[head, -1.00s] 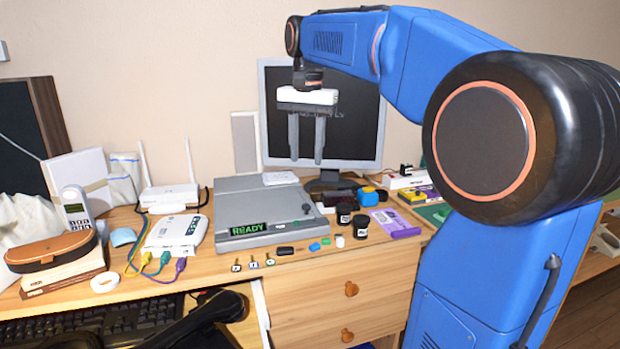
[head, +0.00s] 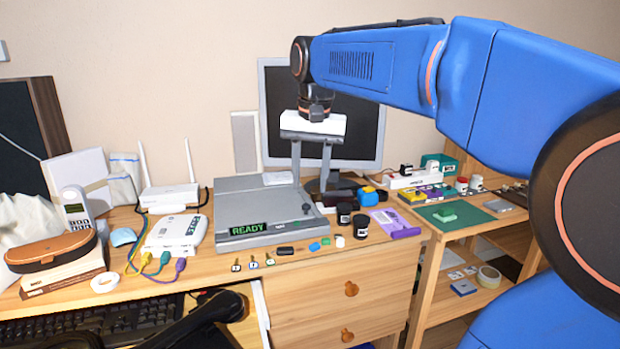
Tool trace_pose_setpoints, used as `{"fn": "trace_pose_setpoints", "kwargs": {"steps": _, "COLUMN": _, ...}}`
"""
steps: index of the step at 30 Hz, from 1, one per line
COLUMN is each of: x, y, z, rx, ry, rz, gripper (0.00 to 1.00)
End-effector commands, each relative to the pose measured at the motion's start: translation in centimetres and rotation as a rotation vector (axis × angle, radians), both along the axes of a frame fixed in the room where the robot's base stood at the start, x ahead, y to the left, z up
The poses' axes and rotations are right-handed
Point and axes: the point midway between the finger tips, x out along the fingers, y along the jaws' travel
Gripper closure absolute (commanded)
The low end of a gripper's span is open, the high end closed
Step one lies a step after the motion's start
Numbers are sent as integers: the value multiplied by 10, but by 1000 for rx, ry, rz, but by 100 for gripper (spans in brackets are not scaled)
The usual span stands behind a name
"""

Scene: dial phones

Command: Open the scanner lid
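The scanner (head: 258,205) is a flat grey box on the desk, below the monitor. Its lid is closed, and a green READY display (head: 247,229) shows on its front edge. A small white item lies at the back of the lid. My gripper (head: 310,188) points straight down over the back right part of the scanner. Its two grey fingers are apart with nothing visible between them. The right fingertip appears close to the scanner's right edge; I cannot tell whether it touches.
The monitor (head: 370,130) stands close behind my gripper. Black jars (head: 360,226) and small items crowd the scanner's right and front. A white router (head: 169,196) and white box (head: 177,233) stand to the left. A side shelf (head: 470,222) holds more objects.

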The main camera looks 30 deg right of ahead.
Motion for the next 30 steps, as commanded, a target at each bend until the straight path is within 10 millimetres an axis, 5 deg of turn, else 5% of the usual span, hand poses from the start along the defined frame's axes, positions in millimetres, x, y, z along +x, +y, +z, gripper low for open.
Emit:
{"fn": "trace_pose_setpoints", "kwargs": {"steps": 9, "x": -1, "y": 0, "z": -1, "rx": 0, "ry": -1, "rz": 3, "gripper": 62}}
{"fn": "trace_pose_setpoints", "kwargs": {"steps": 14, "x": -20, "y": 7, "z": -15, "rx": -9, "ry": -21, "rz": 54, "gripper": 62}}
{"fn": "trace_pose_setpoints", "kwargs": {"steps": 30, "x": -148, "y": 40, "z": -157, "rx": -110, "ry": -191, "rz": 467, "gripper": 62}}
